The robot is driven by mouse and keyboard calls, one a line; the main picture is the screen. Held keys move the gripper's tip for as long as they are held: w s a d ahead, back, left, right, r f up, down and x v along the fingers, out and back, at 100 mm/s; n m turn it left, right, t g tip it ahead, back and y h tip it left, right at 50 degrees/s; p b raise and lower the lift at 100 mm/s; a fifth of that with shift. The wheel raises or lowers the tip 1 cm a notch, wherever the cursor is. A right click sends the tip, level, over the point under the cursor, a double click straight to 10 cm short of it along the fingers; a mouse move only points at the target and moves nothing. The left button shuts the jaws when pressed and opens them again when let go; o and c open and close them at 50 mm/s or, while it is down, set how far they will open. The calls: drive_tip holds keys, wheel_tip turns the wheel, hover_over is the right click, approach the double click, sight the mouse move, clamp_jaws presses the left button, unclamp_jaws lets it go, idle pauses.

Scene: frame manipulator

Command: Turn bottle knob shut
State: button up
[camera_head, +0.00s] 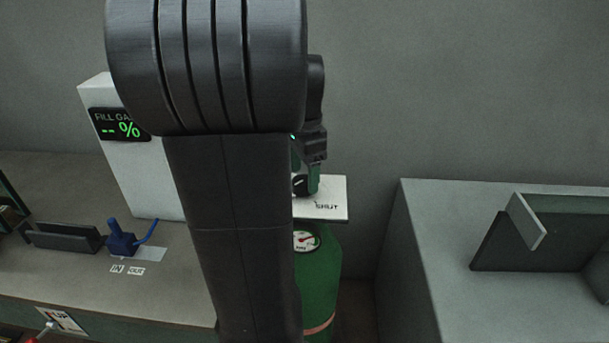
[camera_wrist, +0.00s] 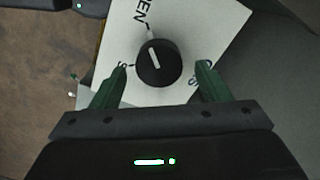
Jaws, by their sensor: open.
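The bottle knob (camera_wrist: 159,63) is a round black dial with a white pointer line, in the middle of the wrist view. It sits on a white plate (camera_wrist: 225,22) with partly hidden lettering. My gripper (camera_wrist: 162,72) is open, with one green finger on each side of the knob and a gap to both. In the head view the knob (camera_head: 299,184) shows at the plate's left part, beside my gripper's green fingers (camera_head: 313,178). The word SHUT is printed on the plate to its right. The green bottle (camera_head: 325,277) with a round gauge (camera_head: 306,240) stands below. My arm hides the bottle's left side.
A white box with a dark display (camera_head: 119,124) reading "-- %" stands on the left bench (camera_head: 185,275). A blue lever switch (camera_head: 122,238) and a dark tray (camera_head: 62,236) are there too. A grey counter (camera_head: 450,270) with a dark bin (camera_head: 550,235) is at right.

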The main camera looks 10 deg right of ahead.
drive_tip(key=shift+s+a+f, duration=0.1)
drive_tip(key=shift+a+f, duration=0.1)
drive_tip(key=shift+f, duration=0.65)
drive_tip(key=shift+c, duration=0.4)
drive_tip(key=c, duration=0.9)
